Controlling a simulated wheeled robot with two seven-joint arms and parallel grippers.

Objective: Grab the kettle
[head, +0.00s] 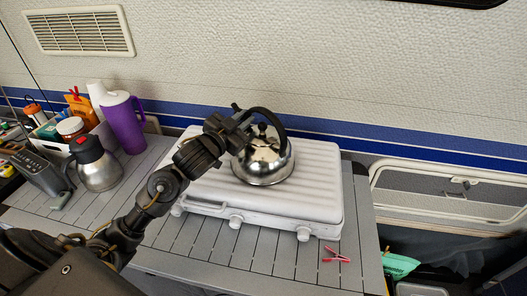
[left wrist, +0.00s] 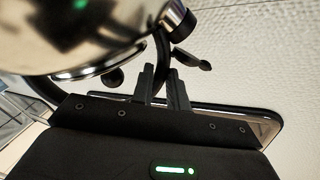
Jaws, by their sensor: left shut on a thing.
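The kettle (head: 264,164) is shiny steel with a black arched handle (head: 279,122) and a black lid knob. It appears upright over the white closed stove (head: 318,194) in the head view; I cannot tell whether it touches the stove top. My left gripper (head: 243,117) is at the handle's upper left and shut on it. In the left wrist view, the kettle's steel body (left wrist: 75,30) fills the upper left, and the two fingers of my left gripper (left wrist: 161,78) are close together at the dark handle. My right gripper is in neither view.
A steel jug (head: 95,166), a purple tumbler (head: 124,124) and a crate of items stand at the left. A red clothes peg (head: 336,255) lies on the slatted counter (head: 270,262) in front. The wall is close behind the stove. The stove's right part is clear.

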